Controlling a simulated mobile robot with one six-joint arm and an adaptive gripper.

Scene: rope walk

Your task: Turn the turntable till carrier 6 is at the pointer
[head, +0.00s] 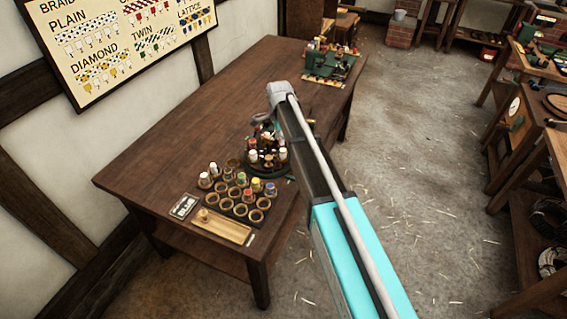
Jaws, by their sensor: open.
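The turntable (268,168) is a dark round stand near the right edge of the wooden table. The carrier numbers and the pointer are too small or hidden to make out, so I cannot tell which carrier is carrier 6. My gripper (263,126) shows only in part, dark, above the back of the turntable beside my arm. It is open; I cannot tell whether it touches a carrier.
A rack with bobbins in ring-shaped holders (239,195), a wooden tray (222,228) and a small label card (184,206) lie in front. A green machine (328,66) stands at the table's far end. The table's left and middle (190,115) are clear.

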